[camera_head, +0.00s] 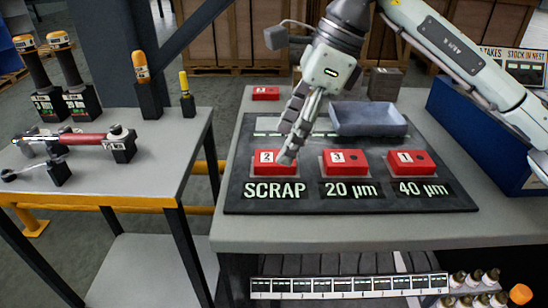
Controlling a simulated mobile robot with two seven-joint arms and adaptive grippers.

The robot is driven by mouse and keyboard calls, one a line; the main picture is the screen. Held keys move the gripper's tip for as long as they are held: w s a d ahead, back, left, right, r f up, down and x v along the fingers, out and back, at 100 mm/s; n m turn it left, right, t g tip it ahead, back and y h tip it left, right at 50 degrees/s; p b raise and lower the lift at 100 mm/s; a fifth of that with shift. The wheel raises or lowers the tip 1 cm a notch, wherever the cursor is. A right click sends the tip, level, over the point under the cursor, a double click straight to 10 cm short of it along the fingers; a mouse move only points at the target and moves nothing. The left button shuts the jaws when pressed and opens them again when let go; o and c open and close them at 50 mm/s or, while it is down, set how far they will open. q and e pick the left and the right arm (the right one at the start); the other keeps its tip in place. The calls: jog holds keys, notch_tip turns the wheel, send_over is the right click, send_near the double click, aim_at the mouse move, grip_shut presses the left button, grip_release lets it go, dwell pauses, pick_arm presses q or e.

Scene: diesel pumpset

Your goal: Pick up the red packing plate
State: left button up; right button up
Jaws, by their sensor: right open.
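Three red blocks or plates with white number labels sit on light pads in a row on a black mat (233,196). The one labelled 2 (266,168) is over the word SCRAP, the one labelled 3 (344,160) over 20 µm, and the one labelled 1 (411,160) over 40 µm. A smaller red piece (265,93) lies behind the mat at the left. My right gripper (288,155) is open and points down, its fingertips at the right side of plate 2, partly covering it. Whether it touches cannot be told. My left gripper is out of view.
A grey tray (368,122) stands behind plates 3 and 1. A blue bin (470,118) stands at the right. On the left table (180,160) are upright tools in black holders and a red-handled tool (80,139). A gap separates the tables. The bench front (330,238) is clear.

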aim_at(274, 157)
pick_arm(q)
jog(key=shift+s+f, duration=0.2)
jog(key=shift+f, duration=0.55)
pick_arm(e)
jog(key=shift+x, duration=1.75)
jog(key=shift+w+a, duration=0.1)
jog(key=shift+r, duration=0.1)
grip_shut()
